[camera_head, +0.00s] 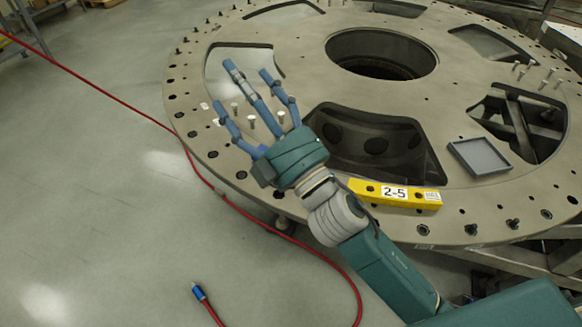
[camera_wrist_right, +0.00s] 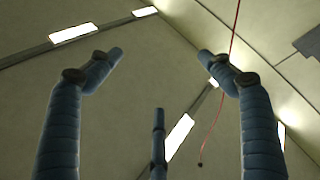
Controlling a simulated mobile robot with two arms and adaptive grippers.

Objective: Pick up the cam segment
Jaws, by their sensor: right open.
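The cam segment appears to be the yellow bar (camera_head: 395,193) labelled "2-5". It lies on the grey turret plate (camera_head: 455,212) near the plate's front edge, in the head view. My right gripper (camera_head: 238,84) is open and empty, its three blue fingers spread. It is over the left part of the plate, left of the yellow bar and pointing away from it. My right forearm passes close to the bar's left end in the picture. The right wrist view shows the spread fingers (camera_wrist_right: 158,95) against the ceiling, with no part of the bar. My left gripper is not in view.
A grey shallow tray (camera_head: 479,157) sits on the plate right of the bar. Several upright pins (camera_head: 537,78) stand at the right, and others near my fingers. The plate has large openings. A red cable (camera_head: 205,180) with a blue end runs over the floor.

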